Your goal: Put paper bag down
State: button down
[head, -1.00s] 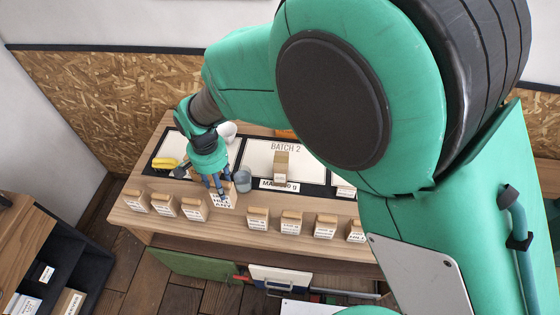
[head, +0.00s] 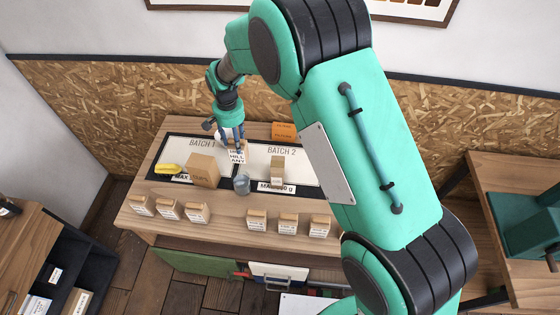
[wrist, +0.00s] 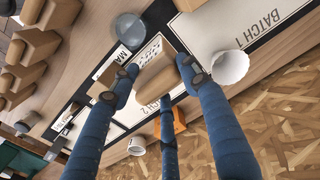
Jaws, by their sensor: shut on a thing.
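My gripper (head: 236,143) is shut on a small kraft paper bag (head: 238,156) with a white lettered label. In the head view the bag shows near the back of the table, between the BATCH 1 mat (head: 178,149) and the BATCH 2 mat (head: 301,171). In the wrist view the blue fingers of my gripper (wrist: 155,85) stand around the bag (wrist: 151,66), with its label partly visible. Whether the bag's base touches the table cannot be told. A larger brown bag (head: 203,170) stands on the BATCH 1 mat; a small bag (head: 277,166) stands on the BATCH 2 mat.
A grey cup (head: 242,184) stands in front of the held bag. A white cup (wrist: 229,67) is close beside my fingers. A yellow object (head: 168,169) lies at the left. Several bags (head: 287,223) line the front edge.

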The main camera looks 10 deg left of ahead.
jog(key=w+d+f+p, duration=0.1)
jog(key=w+d+p, duration=0.2)
jog(key=w, duration=0.6)
jog(key=shift+w+d, duration=0.25)
jog(key=shift+w, duration=0.1)
jog(key=shift+f, duration=0.15)
notch_tip(320, 180, down, 6)
jog(key=p, duration=0.1)
jog(key=shift+f, duration=0.1)
jog(key=shift+f+p, duration=0.35)
jog(key=shift+f, duration=1.45)
jog(key=shift+f, duration=0.2)
